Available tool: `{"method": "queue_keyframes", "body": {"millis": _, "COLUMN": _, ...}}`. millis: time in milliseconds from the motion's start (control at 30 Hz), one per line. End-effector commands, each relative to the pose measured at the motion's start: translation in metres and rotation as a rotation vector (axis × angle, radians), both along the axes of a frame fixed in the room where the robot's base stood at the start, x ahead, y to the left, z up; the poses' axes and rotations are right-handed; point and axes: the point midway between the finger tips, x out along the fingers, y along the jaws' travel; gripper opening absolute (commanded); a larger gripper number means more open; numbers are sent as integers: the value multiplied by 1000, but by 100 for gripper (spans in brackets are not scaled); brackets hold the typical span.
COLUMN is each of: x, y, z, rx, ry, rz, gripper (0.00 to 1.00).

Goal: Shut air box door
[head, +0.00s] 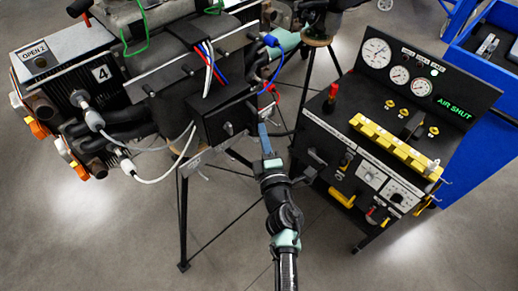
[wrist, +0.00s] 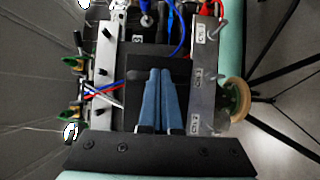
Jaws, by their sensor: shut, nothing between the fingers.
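My gripper (head: 263,130) is in the middle of the head view, its blue fingers together and empty, at the right end of a black box (head: 222,117) on the turbine stand. In the wrist view the fingers (wrist: 161,72) lie side by side in front of a dark surface; I cannot tell whether they touch it. A black control cart (head: 340,150) on the right carries a panel (head: 425,85) with gauges and green "AIR SHUT" lettering. No part is clearly marked as the air box door, and I cannot tell how any door stands.
The turbine stand's thin black legs (head: 183,220) stand left of my arm. A finned box (head: 70,65) with "OPEN 2" and "4" labels is at left. Blue and red cables (head: 209,65) hang above the black box. A blue bin (head: 490,90) is at right. The front floor is clear.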

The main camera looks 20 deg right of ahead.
Motion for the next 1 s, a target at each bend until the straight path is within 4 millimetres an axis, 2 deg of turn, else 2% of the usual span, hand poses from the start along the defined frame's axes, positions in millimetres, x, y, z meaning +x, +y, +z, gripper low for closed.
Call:
{"method": "queue_keyframes", "body": {"millis": 367, "x": 18, "y": -6, "z": 0, "rx": 0, "ry": 0, "rz": 0, "gripper": 0}}
{"method": "queue_keyframes", "body": {"millis": 1000, "x": 19, "y": -6, "z": 0, "rx": 0, "ry": 0, "rz": 0, "gripper": 0}}
